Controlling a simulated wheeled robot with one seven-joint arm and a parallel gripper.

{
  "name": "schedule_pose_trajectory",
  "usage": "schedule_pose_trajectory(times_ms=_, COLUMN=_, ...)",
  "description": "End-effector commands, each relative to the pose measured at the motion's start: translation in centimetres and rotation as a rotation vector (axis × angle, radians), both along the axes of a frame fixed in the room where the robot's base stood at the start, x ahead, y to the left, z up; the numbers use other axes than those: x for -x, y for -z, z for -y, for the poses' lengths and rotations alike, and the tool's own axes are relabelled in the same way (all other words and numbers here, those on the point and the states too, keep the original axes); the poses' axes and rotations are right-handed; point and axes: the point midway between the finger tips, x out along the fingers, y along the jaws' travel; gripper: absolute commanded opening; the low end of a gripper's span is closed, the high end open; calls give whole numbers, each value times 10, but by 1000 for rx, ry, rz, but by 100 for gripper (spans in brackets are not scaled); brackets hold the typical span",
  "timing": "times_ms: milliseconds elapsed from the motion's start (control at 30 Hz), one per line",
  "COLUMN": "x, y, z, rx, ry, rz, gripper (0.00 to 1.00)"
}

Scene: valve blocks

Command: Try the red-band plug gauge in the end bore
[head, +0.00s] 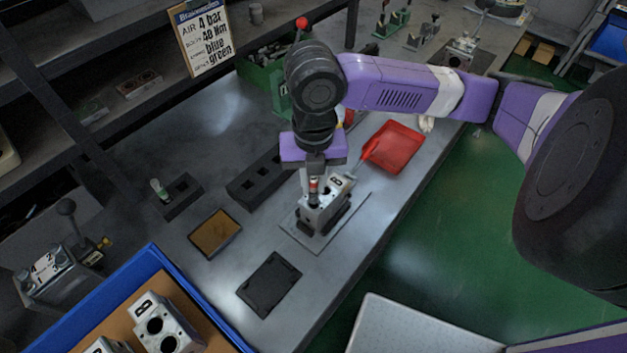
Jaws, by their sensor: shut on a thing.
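My gripper (314,178) points down over the bench, shut on the red-band plug gauge (314,190). The gauge is upright, with a red band near its top. It stands at the valve block (327,206), a light grey metal block marked "B" on a plate in the middle of the bench. The gauge's lower end is at the block's upper face. I cannot tell whether it is inside a bore or just above or in front of one. A dark round bore shows on the block's near side.
A red tray (396,147) lies right of the block. A black holder (258,178), a brown pad (214,233) and a black mat (268,284) lie to the left. A blue crate (152,262) with other blocks is at the front left. A green bin (262,76) stands behind.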

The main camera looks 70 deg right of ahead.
Motion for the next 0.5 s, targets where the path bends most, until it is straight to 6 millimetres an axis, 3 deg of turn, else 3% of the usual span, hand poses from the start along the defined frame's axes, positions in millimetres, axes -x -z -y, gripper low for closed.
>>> schedule_pose_trajectory(times_ms=500, x=0, y=8, z=0, rx=0, ry=0, rz=0, gripper=0)
